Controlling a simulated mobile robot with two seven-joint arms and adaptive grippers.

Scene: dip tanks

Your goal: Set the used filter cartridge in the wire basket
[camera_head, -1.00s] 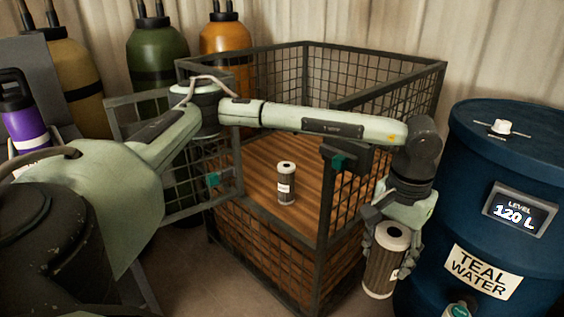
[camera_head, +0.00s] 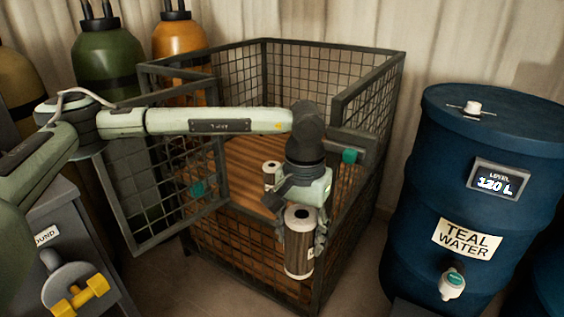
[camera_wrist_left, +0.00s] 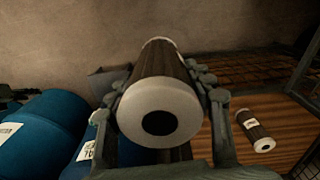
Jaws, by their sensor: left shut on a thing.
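My left gripper (camera_head: 303,238) is shut on a filter cartridge (camera_head: 299,254), brown and ribbed with white end caps and a dark centre hole. It holds the cartridge roughly upright in front of the wire basket's open front. In the left wrist view the held cartridge (camera_wrist_left: 158,105) sits between both fingers. The wire basket (camera_head: 335,51) is a large dark mesh cage with a wooden floor and its front gate swung open to the left. My right gripper is out of view.
The open mesh gate (camera_head: 128,190) stands left of the opening. A blue teal water drum (camera_head: 400,200) stands to the right. Green (camera_head: 108,60) and orange (camera_head: 178,45) tanks are behind. A grey cabinet (camera_head: 75,225) with a yellow-handled valve is at lower left.

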